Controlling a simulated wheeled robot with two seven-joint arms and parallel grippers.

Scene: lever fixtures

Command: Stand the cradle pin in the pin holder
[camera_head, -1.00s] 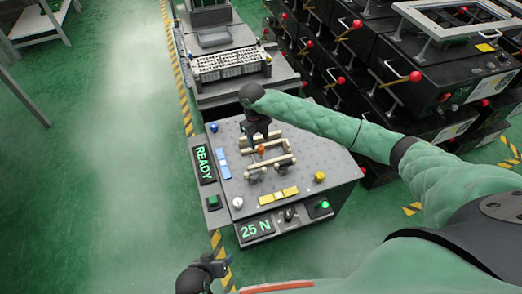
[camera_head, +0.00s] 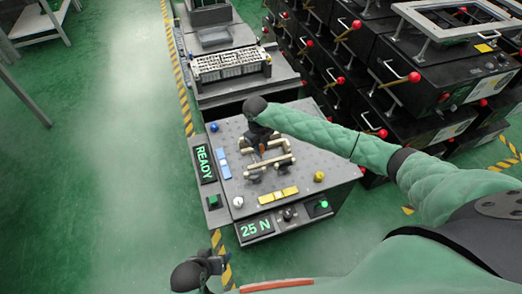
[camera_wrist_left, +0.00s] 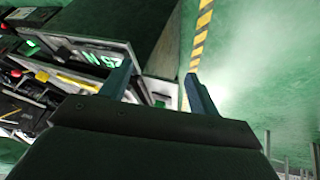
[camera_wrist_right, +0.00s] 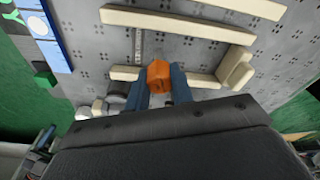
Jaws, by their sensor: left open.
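The cradle pin, an orange block-like piece (camera_wrist_right: 158,75), sits between the fingers of my right gripper (camera_wrist_right: 159,82), with both fingers against its sides. In the head view this right gripper (camera_head: 260,144) is low over the grey fixture top, among cream bars of the cradle (camera_head: 277,162). The cradle bars also show in the right wrist view (camera_wrist_right: 190,26). The pin's lower end is hidden. I cannot make out for certain which part is the pin holder. My left gripper (camera_wrist_left: 162,88) is open and empty, in front of the fixture at its lower left in the head view (camera_head: 215,264).
A grey station with a white rack (camera_head: 230,63) stands behind. Black lever boxes (camera_head: 440,80) crowd the right.

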